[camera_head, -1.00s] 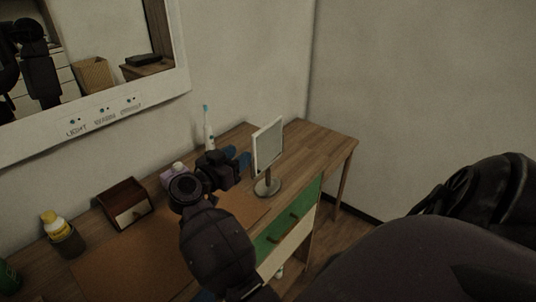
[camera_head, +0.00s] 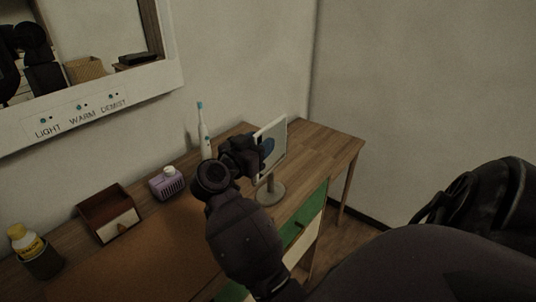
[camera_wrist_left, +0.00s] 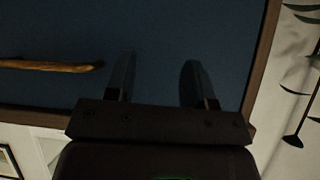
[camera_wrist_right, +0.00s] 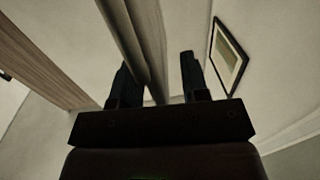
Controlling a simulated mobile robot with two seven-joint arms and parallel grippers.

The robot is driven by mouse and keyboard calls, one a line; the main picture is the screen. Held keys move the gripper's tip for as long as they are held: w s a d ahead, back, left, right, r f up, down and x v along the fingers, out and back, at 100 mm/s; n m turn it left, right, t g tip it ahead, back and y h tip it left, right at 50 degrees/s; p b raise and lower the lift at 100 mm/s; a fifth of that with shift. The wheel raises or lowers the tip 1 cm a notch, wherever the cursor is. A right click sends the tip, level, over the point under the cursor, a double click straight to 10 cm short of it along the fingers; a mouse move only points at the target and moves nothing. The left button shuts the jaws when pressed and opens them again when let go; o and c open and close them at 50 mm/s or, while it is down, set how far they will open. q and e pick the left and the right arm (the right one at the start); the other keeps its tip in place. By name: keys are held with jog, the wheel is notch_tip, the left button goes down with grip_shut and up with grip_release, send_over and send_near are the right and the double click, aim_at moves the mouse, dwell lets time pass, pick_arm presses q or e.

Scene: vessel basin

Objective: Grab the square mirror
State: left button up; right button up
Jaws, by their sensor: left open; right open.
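The square mirror (camera_head: 280,135) stands upright on a round-based stand (camera_head: 270,193) near the right end of the wooden desk. My right gripper (camera_head: 262,152) is at the mirror's left side, with a finger overlapping its face. In the right wrist view, a long grey edge (camera_wrist_right: 150,40), apparently the mirror's, runs between the open fingers. I cannot tell whether they touch it. My left gripper (camera_wrist_left: 158,82) is open and empty in the left wrist view, in front of a dark blue panel; it does not show in the head view.
A wall mirror (camera_head: 95,45) hangs behind. The desk's right end is clear.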

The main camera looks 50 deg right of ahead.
jog(key=shift+d, duration=0.25)
jog(key=shift+a+r, duration=0.1)
grip_shut()
dwell(0.3)
